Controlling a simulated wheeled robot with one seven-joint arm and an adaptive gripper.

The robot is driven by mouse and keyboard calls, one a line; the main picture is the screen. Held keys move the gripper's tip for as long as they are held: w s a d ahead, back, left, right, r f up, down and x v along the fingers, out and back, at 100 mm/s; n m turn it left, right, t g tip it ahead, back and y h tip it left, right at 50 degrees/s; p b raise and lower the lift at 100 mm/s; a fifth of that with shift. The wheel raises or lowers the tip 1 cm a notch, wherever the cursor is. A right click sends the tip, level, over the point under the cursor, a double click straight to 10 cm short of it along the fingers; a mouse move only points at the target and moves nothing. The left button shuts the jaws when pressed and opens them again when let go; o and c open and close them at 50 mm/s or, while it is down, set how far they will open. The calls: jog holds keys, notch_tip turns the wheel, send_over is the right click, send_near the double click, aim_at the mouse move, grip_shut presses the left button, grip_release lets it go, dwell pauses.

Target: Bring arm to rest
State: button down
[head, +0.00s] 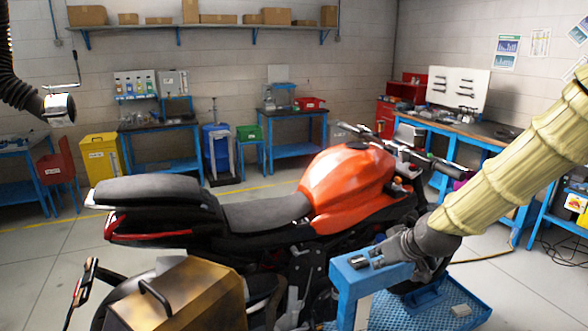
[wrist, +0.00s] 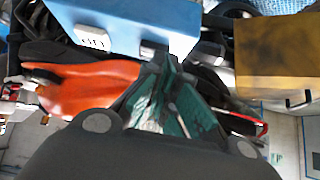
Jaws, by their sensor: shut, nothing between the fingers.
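My arm, in a pale yellow ribbed sleeve, reaches in from the right of the head view. My gripper (head: 372,256) is at its lower end, beside or just over the top of a blue stand (head: 352,285). In the wrist view my gripper (wrist: 165,62) shows its dark green fingers shut together and empty. Their tips are by the edge of the blue stand (wrist: 120,22); I cannot tell whether they touch it. The orange and black motorcycle (head: 345,185) stands close behind; its orange tank also shows in the wrist view (wrist: 90,85).
A brown and gold metal case (head: 190,295) is at the front left of the motorcycle. A blue mesh platform (head: 440,305) lies under the stand. Blue workbenches (head: 165,127) line the back wall, and a tool bench (head: 465,125) stands at the right. Open floor (head: 45,265) lies at the left.

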jog(key=s+a+f+m+g+b, duration=0.1)
jog(key=s+f, duration=0.4)
jog(key=f, duration=0.4)
jog(key=s+f+g+h, duration=0.1)
jog(key=s+f, duration=0.3)
jog(key=f, duration=0.5)
jog(key=s+a+f+m+g+b, duration=0.15)
jog(key=s+f, duration=0.35)
jog(key=f, duration=0.5)
jog(key=s+f+g+h+b, duration=0.1)
jog(key=s+f+g, duration=0.1)
jog(key=s+f, duration=0.7)
jog(key=s+f+m+g+b, duration=0.1)
jog(key=s+f+g, duration=0.1)
jog(key=s+f, duration=0.7)
jog(key=s, duration=0.8)
jog(key=shift+d+f+h, duration=0.3)
jog(key=shift+d+h, duration=0.05)
jog(key=shift+h, duration=0.05)
jog(key=shift+s+m, duration=0.1)
jog(key=shift+m, duration=0.15)
